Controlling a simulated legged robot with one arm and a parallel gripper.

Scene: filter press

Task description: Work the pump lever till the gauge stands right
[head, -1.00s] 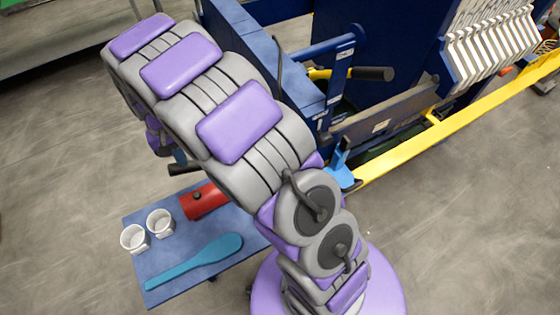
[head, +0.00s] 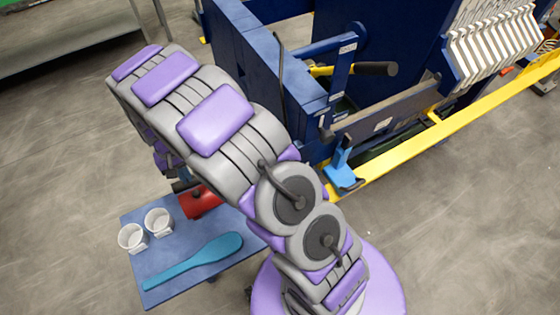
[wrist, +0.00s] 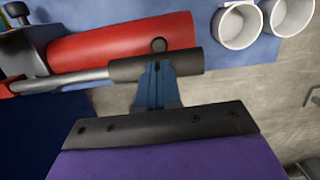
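The red pump body (head: 201,203) lies on the blue table, partly hidden behind my arm in the head view; it fills the upper left of the wrist view (wrist: 110,45). The pump lever (wrist: 75,80) is a grey rod with a black grip (wrist: 192,64), running roughly along the red body. My gripper (wrist: 155,66) has its blue fingers close together, with their tips overlapping the black grip. They look shut and against it, not around it; contact is hard to confirm. I can make out no readable gauge face.
Two white cups (head: 132,238) (head: 159,222) and a blue paddle (head: 195,262) share the blue table (head: 165,292) with the pump. The blue press frame (head: 265,70) and a yellow rail (head: 440,135) stand at the right. Floor is open at the left.

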